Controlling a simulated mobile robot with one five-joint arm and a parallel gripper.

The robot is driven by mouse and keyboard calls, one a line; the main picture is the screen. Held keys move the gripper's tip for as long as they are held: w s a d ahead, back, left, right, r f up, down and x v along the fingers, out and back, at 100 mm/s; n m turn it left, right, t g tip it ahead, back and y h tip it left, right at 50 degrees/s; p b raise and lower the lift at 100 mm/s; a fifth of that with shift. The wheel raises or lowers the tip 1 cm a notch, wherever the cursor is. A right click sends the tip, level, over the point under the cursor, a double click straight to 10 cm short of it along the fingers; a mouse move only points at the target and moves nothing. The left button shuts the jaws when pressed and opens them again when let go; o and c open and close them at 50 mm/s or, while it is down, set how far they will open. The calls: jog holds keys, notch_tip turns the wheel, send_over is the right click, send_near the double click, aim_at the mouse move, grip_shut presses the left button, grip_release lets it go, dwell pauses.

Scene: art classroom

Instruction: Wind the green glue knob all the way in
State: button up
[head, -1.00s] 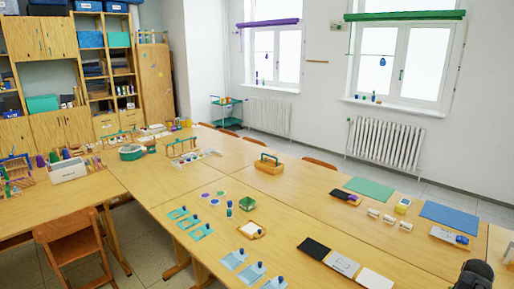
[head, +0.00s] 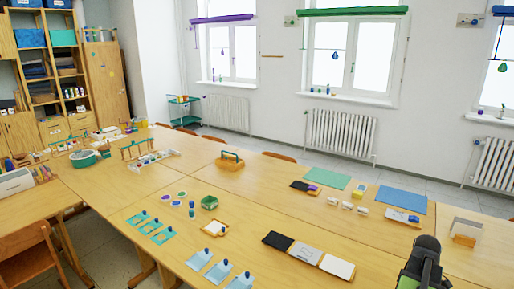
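I cannot make out a green glue knob for certain in the head view. My gripper (head: 427,246) is a dark shape at the lower right, above the front right of the table and well apart from the stick. Its fingers cannot be made out, nor whether it holds anything.
The long wooden table (head: 140,187) fills the middle. Blue cards with small knobs (head: 219,272), trays (head: 305,252), a blue mat (head: 402,200), a green mat (head: 323,179) and an orange caddy (head: 230,162) lie on it. A chair (head: 28,255) stands at left.

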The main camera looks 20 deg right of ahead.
jog(key=shift+w+d, duration=0.1)
jog(key=shift+w, duration=0.3)
jog(key=shift+c, duration=0.5)
jog(key=c, duration=1.5)
jog(key=shift+c, duration=0.2)
